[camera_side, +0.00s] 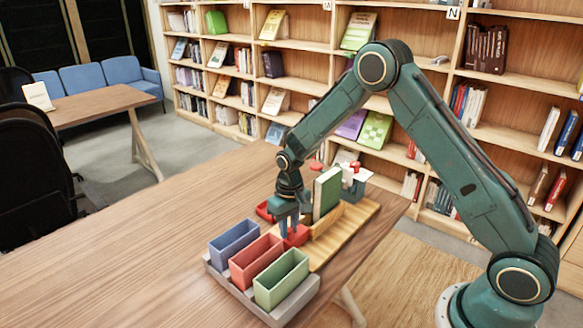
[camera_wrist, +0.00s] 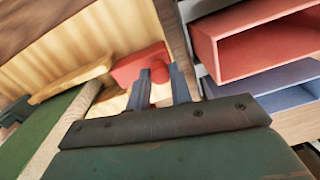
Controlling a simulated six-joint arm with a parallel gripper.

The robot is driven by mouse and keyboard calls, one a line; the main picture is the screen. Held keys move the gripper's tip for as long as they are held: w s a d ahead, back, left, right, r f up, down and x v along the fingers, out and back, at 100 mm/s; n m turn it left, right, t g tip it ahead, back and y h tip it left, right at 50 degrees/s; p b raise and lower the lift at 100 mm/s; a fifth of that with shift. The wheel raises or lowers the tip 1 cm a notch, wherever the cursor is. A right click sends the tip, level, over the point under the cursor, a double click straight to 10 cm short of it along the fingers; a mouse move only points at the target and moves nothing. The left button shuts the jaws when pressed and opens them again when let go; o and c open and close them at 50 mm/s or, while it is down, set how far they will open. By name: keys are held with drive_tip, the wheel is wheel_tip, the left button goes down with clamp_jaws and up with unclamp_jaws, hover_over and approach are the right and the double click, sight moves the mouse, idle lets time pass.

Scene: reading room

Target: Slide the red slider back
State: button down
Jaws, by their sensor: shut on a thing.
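The red slider (camera_side: 298,238) sits on the wooden rack (camera_side: 352,232) near the end by the bins. In the wrist view the red slider (camera_wrist: 136,64) shows a block with a rounded knob. My gripper (camera_side: 288,228) points down at the slider, beside the green book. In the wrist view my gripper (camera_wrist: 160,88) has its fingers on either side of the knob and is shut on it. The green book (camera_side: 327,192) stands upright in the rack; it also shows in the wrist view (camera_wrist: 45,132). My fingers hide part of the slider.
Blue (camera_side: 233,244), red (camera_side: 256,263) and green (camera_side: 281,280) open bins stand in a grey tray (camera_side: 298,313) close in front of my gripper. A red item (camera_side: 263,211) lies behind it. A holder (camera_side: 355,188) stands at the rack's far end. The table's left is clear.

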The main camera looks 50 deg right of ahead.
drive_tip(key=shift+a, duration=0.35)
drive_tip(key=c, duration=1.3)
unclamp_jaws()
drive_tip(key=shift+o, duration=0.2)
drive_tip(key=shift+d, duration=0.1)
drive_tip(key=shift+r, duration=0.1)
wheel_tip(320, 180, up, 14)
drive_tip(key=shift+d+f, duration=0.2)
drive_tip(key=shift+r, duration=0.1)
